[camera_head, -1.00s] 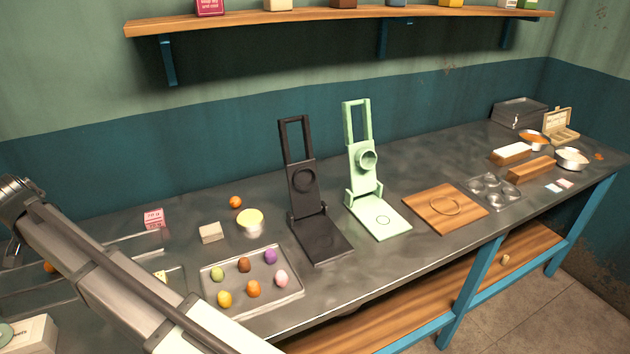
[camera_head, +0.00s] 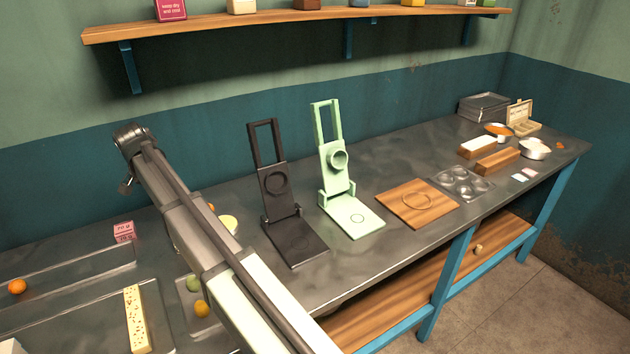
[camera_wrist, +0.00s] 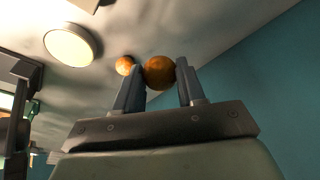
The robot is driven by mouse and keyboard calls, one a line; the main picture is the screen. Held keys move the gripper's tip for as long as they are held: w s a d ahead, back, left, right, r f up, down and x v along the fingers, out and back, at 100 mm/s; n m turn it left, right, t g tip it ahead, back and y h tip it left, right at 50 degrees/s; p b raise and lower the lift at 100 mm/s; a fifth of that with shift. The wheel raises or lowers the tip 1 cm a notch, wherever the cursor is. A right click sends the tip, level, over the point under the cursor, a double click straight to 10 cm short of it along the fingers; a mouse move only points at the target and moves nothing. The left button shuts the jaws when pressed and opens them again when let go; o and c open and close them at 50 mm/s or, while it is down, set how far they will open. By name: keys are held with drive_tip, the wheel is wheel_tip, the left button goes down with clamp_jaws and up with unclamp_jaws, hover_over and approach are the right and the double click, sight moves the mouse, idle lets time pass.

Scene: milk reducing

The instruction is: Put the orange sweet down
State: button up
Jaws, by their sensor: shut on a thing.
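In the wrist view, my gripper (camera_wrist: 160,67) is shut on an orange sweet (camera_wrist: 158,74), a round ball between the two fingertips. A second, smaller-looking orange sweet (camera_wrist: 124,65) shows just left of the fingers. In the head view, my arm hides the fingers and the held sweet. An orange sweet (camera_head: 210,208) on the counter is partly hidden behind my arm, near the round pale-yellow topped dish (camera_head: 229,224). That dish also shows in the wrist view (camera_wrist: 68,44). Another orange sweet (camera_head: 17,286) sits at the left among the trays.
A black press (camera_head: 277,190) and a mint-green press (camera_head: 336,165) stand right of my arm. A wooden board (camera_head: 390,204) and a metal moulded tray (camera_head: 461,182) lie further right. My arm covers much of the sweets tray (camera_head: 205,325). A pink box (camera_head: 124,230) stands at the left.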

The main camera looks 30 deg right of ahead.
sight(235, 197)
drive_tip(key=w+d+m, duration=0.2)
drive_tip(key=d, duration=0.8)
drive_tip(key=w+d+m+h, duration=0.1)
drive_tip(key=w+d+m, duration=0.1)
drive_tip(key=d, duration=0.8)
drive_tip(key=shift+w+d+r+m+g, duration=0.25)
drive_tip(key=shift+m+g, duration=0.15)
drive_tip(key=shift+m, duration=0.3)
drive_tip(key=shift+f, duration=5)
drive_tip(key=o, duration=1)
drive_tip(key=shift+f, duration=0.15)
drive_tip(key=shift+o, duration=0.2)
drive_tip(key=v, duration=1.2)
